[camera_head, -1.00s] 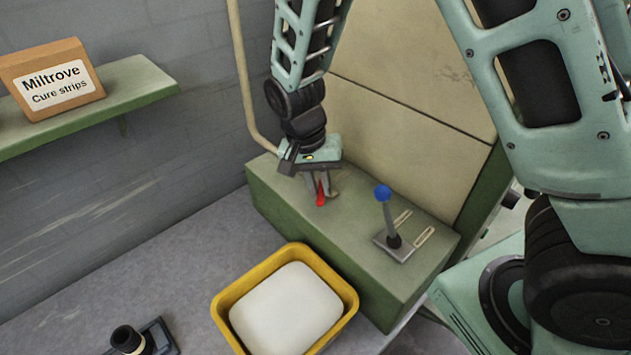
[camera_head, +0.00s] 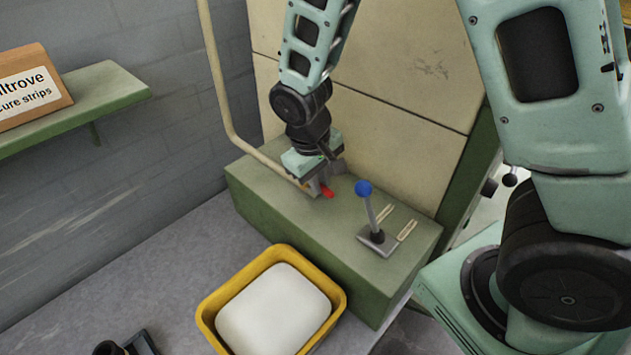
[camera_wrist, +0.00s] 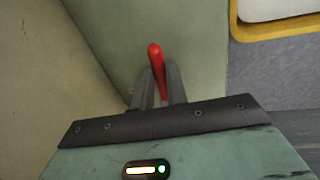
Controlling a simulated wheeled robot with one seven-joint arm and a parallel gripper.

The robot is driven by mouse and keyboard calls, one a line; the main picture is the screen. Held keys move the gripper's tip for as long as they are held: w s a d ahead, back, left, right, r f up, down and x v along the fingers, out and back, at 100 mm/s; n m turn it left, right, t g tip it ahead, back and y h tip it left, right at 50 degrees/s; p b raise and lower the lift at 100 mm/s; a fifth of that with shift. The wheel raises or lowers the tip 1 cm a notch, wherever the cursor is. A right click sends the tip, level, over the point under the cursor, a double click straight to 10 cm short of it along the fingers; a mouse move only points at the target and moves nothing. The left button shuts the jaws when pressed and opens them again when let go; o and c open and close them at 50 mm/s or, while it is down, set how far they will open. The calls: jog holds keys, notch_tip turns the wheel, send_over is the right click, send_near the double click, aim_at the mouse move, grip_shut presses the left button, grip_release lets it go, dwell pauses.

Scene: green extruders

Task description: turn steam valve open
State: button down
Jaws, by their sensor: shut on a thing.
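The steam valve shows as a red handle (camera_head: 328,192) on top of the green housing (camera_head: 290,225). My gripper (camera_head: 321,187) reaches down to it from above and is shut on the handle. In the wrist view the red handle (camera_wrist: 157,66) stands between the two fingers (camera_wrist: 160,88), its rounded end reaching past the fingertips. The valve's body and pivot are hidden behind the gripper.
A lever with a blue knob (camera_head: 363,188) stands on the same housing, right of my gripper. A yellow tub (camera_head: 208,318) holding a white block (camera_head: 275,308) sits in front. A pipe (camera_head: 222,95) runs down behind. A green shelf (camera_head: 118,90) with a carton (camera_head: 30,90) is at left.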

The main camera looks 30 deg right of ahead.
jog(key=shift+w+d+r+n, duration=0.1)
jog(key=shift+w+d+n, duration=0.05)
jog(key=shift+n, duration=0.35)
jog(key=c, duration=1.4)
grip_release()
jog(key=a+r+b, duration=0.1)
jog(key=r, duration=0.4)
jog(key=s+a+r, duration=0.1)
jog(key=r, duration=0.5)
jog(key=a+r+b, duration=0.1)
jog(key=r, duration=0.5)
jog(key=shift+s+a+b, duration=0.1)
jog(key=shift+s+b, duration=0.05)
jog(key=shift+b, duration=0.15)
